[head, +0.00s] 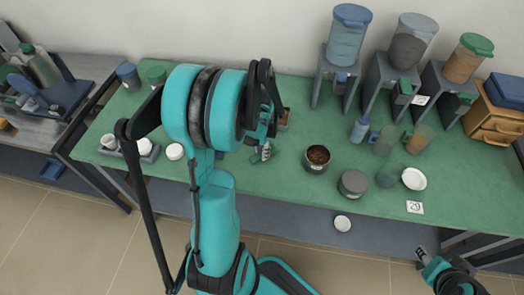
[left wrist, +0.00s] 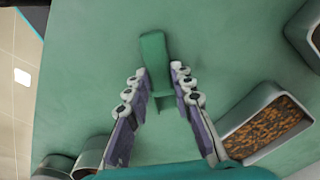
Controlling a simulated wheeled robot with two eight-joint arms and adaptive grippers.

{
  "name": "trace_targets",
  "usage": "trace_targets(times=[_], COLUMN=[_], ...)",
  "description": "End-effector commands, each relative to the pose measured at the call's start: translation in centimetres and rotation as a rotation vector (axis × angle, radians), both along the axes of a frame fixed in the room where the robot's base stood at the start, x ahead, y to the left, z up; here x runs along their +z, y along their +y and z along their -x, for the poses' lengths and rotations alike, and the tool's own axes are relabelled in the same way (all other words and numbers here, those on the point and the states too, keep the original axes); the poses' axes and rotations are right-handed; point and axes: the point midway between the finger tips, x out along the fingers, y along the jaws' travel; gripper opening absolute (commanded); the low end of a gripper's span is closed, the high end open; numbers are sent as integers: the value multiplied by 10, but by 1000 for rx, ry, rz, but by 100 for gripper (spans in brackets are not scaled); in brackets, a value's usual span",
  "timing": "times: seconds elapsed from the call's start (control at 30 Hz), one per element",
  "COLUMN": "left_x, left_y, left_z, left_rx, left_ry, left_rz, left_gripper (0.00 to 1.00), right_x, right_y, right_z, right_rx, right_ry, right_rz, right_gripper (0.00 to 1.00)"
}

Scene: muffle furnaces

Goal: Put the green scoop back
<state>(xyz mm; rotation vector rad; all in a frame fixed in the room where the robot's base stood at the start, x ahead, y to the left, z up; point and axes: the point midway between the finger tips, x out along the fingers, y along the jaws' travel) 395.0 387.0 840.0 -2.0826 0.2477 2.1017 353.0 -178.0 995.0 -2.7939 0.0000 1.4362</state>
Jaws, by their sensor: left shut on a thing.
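The green scoop (left wrist: 155,62) is between the fingers of my left gripper (left wrist: 158,92) in the left wrist view. The fingers are shut on it, and its green block-like end points away from the wrist over the green table. In the head view my left gripper (head: 264,152) is above the middle of the table, left of a round pot with brown contents. My arm hides most of it there, and I cannot make out the scoop. My right gripper (head: 424,257) is at the lower right, in front of the table; its opening is unclear.
A grey bin of brown granules (left wrist: 268,126) is close right of the left gripper. The round pot (head: 317,158) and a lidded pot (head: 353,183) stand right of it. Dispensers (head: 388,75) line the back right. Small white vessels (head: 175,151) stand left.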

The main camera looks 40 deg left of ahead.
Motion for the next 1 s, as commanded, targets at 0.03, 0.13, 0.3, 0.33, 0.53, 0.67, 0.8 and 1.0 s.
trace_targets(times=[0.03,0.13,0.3,0.33,0.53,0.67,0.8,1.0], left_x=[-3,-3,-3,-3,2,21,54,95], left_y=[0,0,0,0,0,0,-1,-1], left_z=[0,0,0,0,0,0,0,-1], left_rx=[0,0,0,0,0,0,0,0], left_ry=[0,0,0,0,0,0,0,0], left_rz=[0,0,0,0,0,0,0,1], left_gripper=[0,39,44,44,44,44,44,44], right_x=[-3,-3,-3,-3,2,10,24,40], right_y=[0,0,0,0,0,0,0,0], right_z=[0,0,0,0,0,0,0,0], right_rx=[0,0,0,0,0,0,0,0], right_ry=[0,0,0,0,0,0,0,0], right_rz=[0,0,0,0,0,0,0,0], right_gripper=[40,40,40,40,40,40,40,40])
